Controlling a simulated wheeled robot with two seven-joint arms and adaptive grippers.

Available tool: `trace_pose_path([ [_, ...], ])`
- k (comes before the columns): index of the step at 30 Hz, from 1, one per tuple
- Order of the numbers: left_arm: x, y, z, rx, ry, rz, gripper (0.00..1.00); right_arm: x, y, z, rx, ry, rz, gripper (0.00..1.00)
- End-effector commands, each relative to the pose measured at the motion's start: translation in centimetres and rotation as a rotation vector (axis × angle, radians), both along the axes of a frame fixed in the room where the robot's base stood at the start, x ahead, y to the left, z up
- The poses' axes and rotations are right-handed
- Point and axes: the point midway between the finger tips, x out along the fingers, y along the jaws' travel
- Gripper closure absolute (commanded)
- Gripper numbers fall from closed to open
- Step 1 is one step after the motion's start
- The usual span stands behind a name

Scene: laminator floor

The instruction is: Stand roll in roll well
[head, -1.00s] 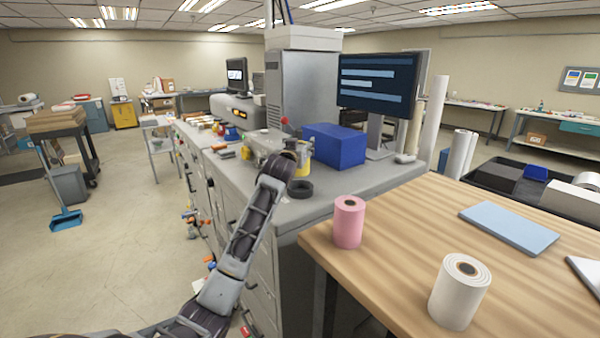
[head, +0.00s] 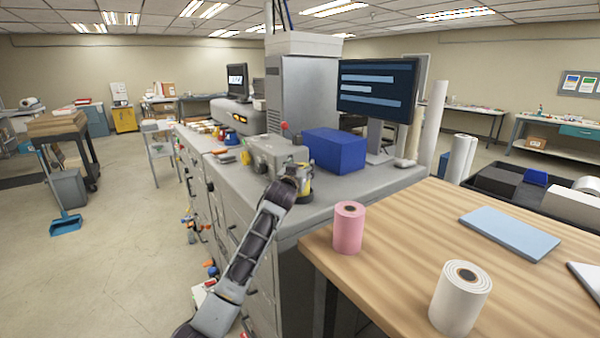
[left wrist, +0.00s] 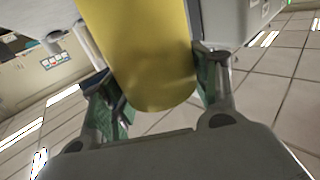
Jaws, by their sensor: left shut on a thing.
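My left gripper (head: 297,184) is over the grey machine top in the head view. It is shut on a yellow roll (left wrist: 145,50), whose side lies between the green-padded fingers in the left wrist view. In the head view only part of the yellow roll (head: 305,185) shows beside the gripper, looking roughly upright. A dark ring, perhaps the roll well, is now mostly hidden by the roll and gripper; a dark edge (head: 304,198) shows at the roll's foot. I cannot tell whether the roll is seated in it. My right gripper is out of view.
A blue box (head: 335,150) and a grey metal unit (head: 268,152) stand close behind the gripper. A monitor (head: 377,90) is farther back. A pink roll (head: 348,228), a white roll (head: 460,298) and a blue pad (head: 508,233) are on the wooden table (head: 400,240) at right.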

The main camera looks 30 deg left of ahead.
Motion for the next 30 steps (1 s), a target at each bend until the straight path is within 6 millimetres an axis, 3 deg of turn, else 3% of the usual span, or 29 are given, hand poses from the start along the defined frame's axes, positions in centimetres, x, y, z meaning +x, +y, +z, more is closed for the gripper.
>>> trace_pose_path([
  [9, 0.0, 0.0, -1.3, 0.001, -0.003, 0.0, 0.7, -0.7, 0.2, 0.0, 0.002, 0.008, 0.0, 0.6],
  [25, 0.0, 0.0, -2.0, 0.001, -0.003, 0.0, 0.7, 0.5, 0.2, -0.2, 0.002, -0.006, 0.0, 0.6],
  [26, 0.0, 0.0, -2.1, 0.0, -0.001, 0.0, 0.38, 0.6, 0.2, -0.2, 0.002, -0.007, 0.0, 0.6],
  [30, 0.0, 0.0, -2.0, 0.0, -0.001, 0.0, 0.2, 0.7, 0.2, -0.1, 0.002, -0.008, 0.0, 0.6],
])
